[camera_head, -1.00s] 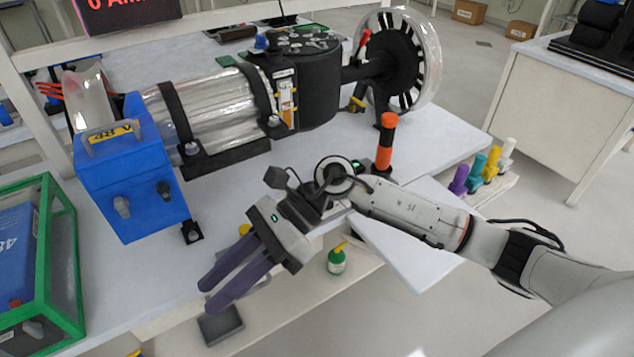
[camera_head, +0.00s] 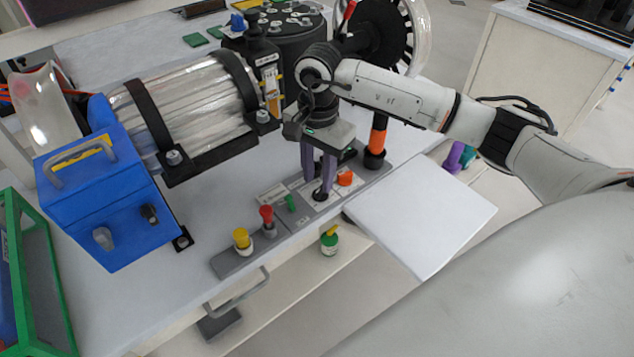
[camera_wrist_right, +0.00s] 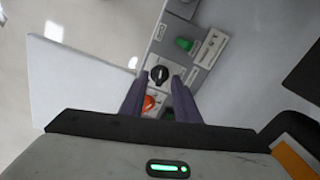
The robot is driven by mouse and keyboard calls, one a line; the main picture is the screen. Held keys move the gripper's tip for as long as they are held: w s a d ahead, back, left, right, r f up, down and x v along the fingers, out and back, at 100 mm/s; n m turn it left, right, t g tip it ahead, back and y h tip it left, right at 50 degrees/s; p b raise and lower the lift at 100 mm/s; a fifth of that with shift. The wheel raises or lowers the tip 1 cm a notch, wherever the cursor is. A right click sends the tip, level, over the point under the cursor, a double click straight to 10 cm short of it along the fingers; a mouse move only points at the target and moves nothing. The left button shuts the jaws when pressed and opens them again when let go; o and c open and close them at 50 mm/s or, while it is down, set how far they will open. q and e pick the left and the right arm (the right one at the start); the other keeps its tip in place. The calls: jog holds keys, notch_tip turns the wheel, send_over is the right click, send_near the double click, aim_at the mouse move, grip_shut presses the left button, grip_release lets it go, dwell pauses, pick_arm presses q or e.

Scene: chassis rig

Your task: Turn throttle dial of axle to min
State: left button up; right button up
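The black throttle dial (camera_head: 320,195) sits on the grey control panel at the table's front edge. It has a light pointer mark in the right wrist view (camera_wrist_right: 159,74). My right gripper (camera_head: 321,184) points down over it, its purple fingers apart. In the right wrist view the dial shows between the two fingertips (camera_wrist_right: 157,80); I cannot tell whether they touch it. The axle rig (camera_head: 185,105), with a clear ribbed cylinder and blue end box, lies behind the panel. My left gripper is not in view.
Beside the dial are an orange knob (camera_head: 345,178) and a green switch (camera_head: 291,203). A red-topped control (camera_head: 267,217) and a yellow button (camera_head: 242,238) stand further left. An orange-and-black post (camera_head: 377,138) stands close right. A white board (camera_head: 425,215) juts out at the front right.

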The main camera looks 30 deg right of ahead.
aim_at(318, 191)
jog(key=shift+f, duration=1.8)
